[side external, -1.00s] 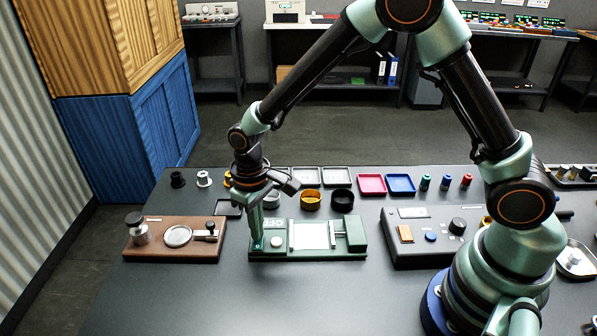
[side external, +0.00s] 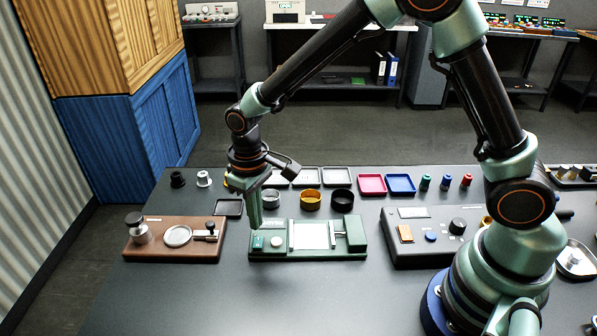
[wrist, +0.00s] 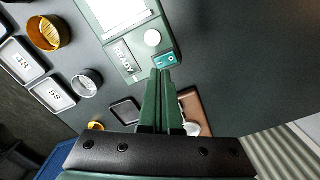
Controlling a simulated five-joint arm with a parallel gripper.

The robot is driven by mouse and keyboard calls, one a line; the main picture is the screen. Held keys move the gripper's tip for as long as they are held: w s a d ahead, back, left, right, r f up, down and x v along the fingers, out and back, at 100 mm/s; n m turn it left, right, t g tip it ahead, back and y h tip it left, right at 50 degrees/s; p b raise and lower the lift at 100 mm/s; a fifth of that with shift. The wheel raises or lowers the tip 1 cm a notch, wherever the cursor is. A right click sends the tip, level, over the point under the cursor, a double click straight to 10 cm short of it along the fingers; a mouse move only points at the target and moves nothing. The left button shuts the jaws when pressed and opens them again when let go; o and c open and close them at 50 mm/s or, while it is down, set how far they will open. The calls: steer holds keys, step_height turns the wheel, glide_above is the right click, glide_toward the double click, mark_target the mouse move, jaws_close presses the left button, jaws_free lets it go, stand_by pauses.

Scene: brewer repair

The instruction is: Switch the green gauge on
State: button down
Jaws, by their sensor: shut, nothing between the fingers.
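The green gauge (side external: 293,254) lies on the table with a pale plate (side external: 309,235) and a green block (side external: 355,233) at its right end. Its left end has a small teal rocker switch (side external: 258,242) and a round white button (side external: 277,242). In the wrist view, the gauge (wrist: 152,15) has a display (wrist: 124,56) that reads READY, next to the white button (wrist: 152,38) and the teal switch (wrist: 165,60). My gripper (side external: 256,224) is shut and empty, its tips above the switch and apart from it. The tips (wrist: 160,72) appear just beside the switch in the wrist view.
A brown board (side external: 172,252) with a metal disc stands left of the gauge. A dark grey control box (side external: 440,252) stands to its right. Several rings (side external: 310,200) and trays (side external: 371,184) sit behind it. The table in front is clear.

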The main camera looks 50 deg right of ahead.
mark_target(259, 238)
steer(key=shift+r, duration=1.65)
steer(key=shift+r, duration=0.1)
steer(key=s+d+r+m+t, duration=0.3)
steer(key=s+d+r+t, duration=0.2)
steer(key=s+d+r, duration=0.6)
steer(key=d+r, duration=0.3)
steer(key=shift+s+d+r+t, duration=0.3)
steer(key=shift+d, duration=0.1)
